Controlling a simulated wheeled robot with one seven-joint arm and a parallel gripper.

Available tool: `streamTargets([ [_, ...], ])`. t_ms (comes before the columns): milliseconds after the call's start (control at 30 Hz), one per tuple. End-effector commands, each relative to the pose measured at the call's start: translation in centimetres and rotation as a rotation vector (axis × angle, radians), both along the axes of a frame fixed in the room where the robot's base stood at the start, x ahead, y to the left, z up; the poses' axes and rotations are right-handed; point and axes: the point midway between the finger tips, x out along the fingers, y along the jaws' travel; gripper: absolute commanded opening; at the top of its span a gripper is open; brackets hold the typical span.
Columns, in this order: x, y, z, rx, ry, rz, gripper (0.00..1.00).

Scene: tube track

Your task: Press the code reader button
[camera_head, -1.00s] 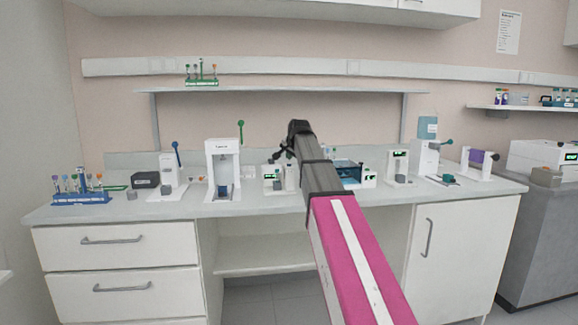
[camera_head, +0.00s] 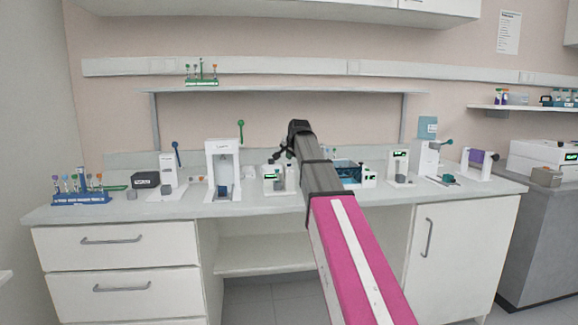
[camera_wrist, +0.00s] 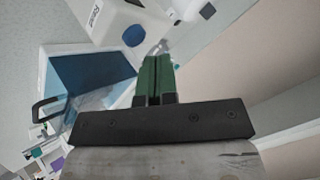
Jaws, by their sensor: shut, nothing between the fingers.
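In the wrist view a white device (camera_wrist: 108,22) with a dark printed label and a round blue button (camera_wrist: 134,36) stands at the top. It looks like the code reader, but the label is too small to read surely. My gripper (camera_wrist: 157,62) shows its two green fingers shut together and empty. In the picture the fingertips lie just below and right of the blue button; I cannot tell whether they touch the device. In the head view my gripper (camera_head: 281,155) is over the middle of the bench, largely hidden by my wrist, above a small white device (camera_head: 273,181) with a green display.
A blue, clear-sided box (camera_wrist: 92,82) lies left of the fingers in the wrist view. The white bench (camera_head: 160,209) carries several white instruments, a blue tube rack (camera_head: 82,199) at the left and a lever press (camera_head: 223,170). A shelf (camera_head: 250,91) runs behind.

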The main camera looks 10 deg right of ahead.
Motion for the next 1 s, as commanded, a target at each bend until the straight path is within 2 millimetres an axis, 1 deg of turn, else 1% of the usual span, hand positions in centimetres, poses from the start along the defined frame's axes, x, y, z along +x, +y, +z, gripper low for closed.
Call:
streamTargets([
  [367, 0.00, 0.00, -0.02, 0.000, 0.000, 0.000, 0.00],
  [700, -0.02, 0.00, -0.81, 0.000, -0.001, -0.001, 0.00],
  [1000, 0.00, 0.00, -0.82, 0.000, 0.000, 0.000, 0.00],
])
